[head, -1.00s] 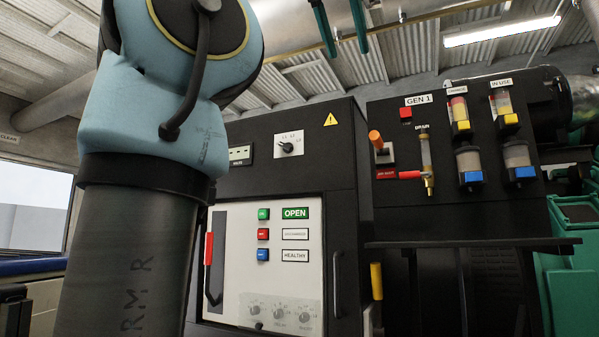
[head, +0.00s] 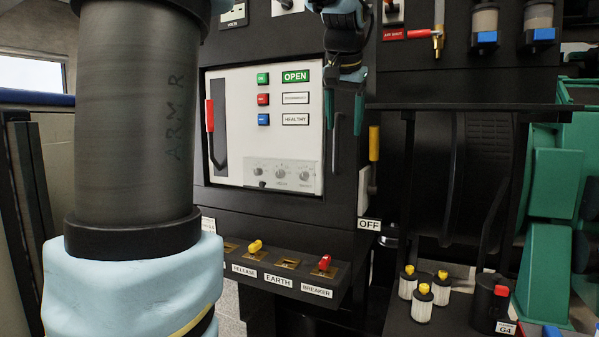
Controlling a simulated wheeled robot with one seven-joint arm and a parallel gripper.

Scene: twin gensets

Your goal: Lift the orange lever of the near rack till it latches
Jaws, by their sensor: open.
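My gripper (head: 345,112) hangs from the top of the head view, pointing down, with its two teal fingers apart and nothing between them. It appears in front of the right edge of the cabinet's white panel (head: 235,90). The orange lever is not in view; only the base (head: 393,14) of the lever on the rack panel shows at the top edge. Just below it is a red "air shut" handle (head: 393,35). A yellow handle (head: 374,143) stands upright right of my gripper, above an OFF label. I see no contact between my gripper and any handle.
A red handle (head: 210,115) is on the white panel's left. A low console (head: 270,270) with yellow and red switches juts out below. A dark shelf edge (head: 460,106) lies right of my gripper. Several small filters (head: 421,303) stand lower right.

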